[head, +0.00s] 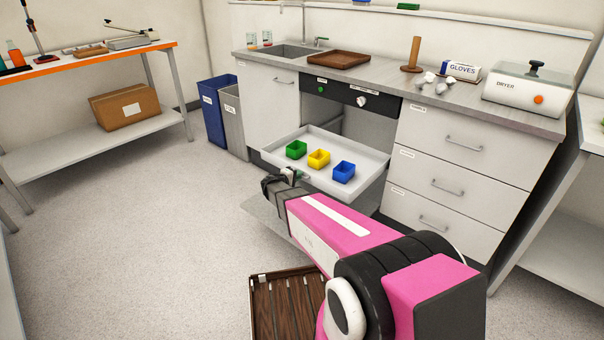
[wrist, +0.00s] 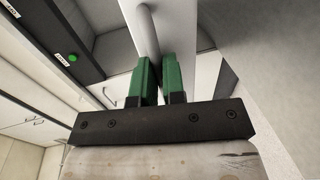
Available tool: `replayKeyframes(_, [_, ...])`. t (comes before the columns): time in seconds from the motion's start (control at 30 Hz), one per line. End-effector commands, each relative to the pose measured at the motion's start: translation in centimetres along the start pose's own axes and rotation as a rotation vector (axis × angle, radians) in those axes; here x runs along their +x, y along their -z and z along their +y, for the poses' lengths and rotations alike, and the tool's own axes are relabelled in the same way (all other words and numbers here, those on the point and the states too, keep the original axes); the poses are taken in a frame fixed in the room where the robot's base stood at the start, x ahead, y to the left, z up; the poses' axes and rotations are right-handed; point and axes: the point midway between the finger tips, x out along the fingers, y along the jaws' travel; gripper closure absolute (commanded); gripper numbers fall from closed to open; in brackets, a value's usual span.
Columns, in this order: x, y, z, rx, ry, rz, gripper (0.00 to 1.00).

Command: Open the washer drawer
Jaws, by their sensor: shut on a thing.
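The washer has a black panel (head: 345,92) with a green button and a white knob. Its white drawer (head: 322,132) stands pulled out below the panel and holds a green bin (head: 296,149), a yellow bin (head: 319,158) and a blue bin (head: 343,172). My gripper (head: 290,175) is at the drawer's front edge, partly hidden by my own wrist. In the wrist view, the green fingers of my gripper (wrist: 158,68) are shut on a pale round handle bar (wrist: 144,28). The black panel with the green button (wrist: 73,58) shows at upper left there.
A drawer cabinet (head: 450,183) stands right of the washer, and a cupboard (head: 268,106) stands left. Blue and grey bins (head: 213,112) stand further left. A brown slatted crate (head: 262,300) is low in front, beside my arm. The floor at left is clear.

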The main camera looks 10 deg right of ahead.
Motion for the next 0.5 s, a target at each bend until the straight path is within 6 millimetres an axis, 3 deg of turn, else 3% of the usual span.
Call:
replayKeyframes(0.43, [-0.38, -0.02, -0.11, 0.001, 0.001, -0.001, 1.0])
replayKeyframes(0.5, [-0.37, -0.01, -0.1, 0.001, 0.0, -0.001, 0.73])
